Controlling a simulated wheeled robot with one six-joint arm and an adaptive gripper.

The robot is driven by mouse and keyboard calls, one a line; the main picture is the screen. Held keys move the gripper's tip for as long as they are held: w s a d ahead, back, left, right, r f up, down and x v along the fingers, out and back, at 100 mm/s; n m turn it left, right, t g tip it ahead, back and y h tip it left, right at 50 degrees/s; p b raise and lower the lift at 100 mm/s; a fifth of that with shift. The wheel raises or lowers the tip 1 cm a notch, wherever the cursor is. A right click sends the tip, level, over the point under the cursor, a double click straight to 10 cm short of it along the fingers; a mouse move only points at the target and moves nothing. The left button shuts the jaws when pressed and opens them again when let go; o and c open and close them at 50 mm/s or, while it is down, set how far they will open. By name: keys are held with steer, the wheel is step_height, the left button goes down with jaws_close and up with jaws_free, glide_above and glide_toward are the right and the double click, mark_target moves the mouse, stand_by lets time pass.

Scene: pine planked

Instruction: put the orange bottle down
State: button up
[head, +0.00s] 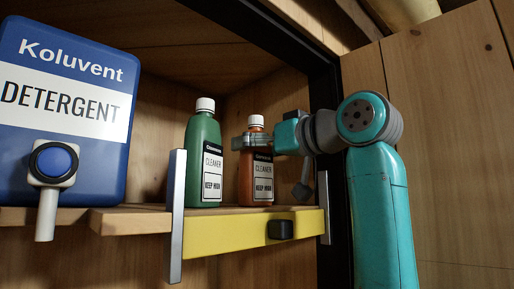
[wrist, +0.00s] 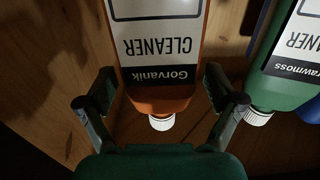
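The orange bottle (head: 258,176), with a white cap and a white "CLEANER" label, is upright on the right part of the wooden shelf (head: 150,219). Its base is level with the shelf top; I cannot tell if a thin gap remains. My gripper (head: 246,143) reaches in from the right, with its fingers around the bottle's upper body. In the wrist view, the orange bottle (wrist: 160,90) appears upside down between the two fingers of my gripper (wrist: 160,78).
A green cleaner bottle (head: 205,150) stands just left of the orange one, close to my finger. A blue detergent container (head: 65,110) with a tap is farther left. A yellow front rail (head: 235,233) with metal uprights (head: 176,215) edges the shelf.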

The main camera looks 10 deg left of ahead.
steer(key=shift+r, duration=0.1)
steer(key=v, duration=1.2)
stand_by(0.4)
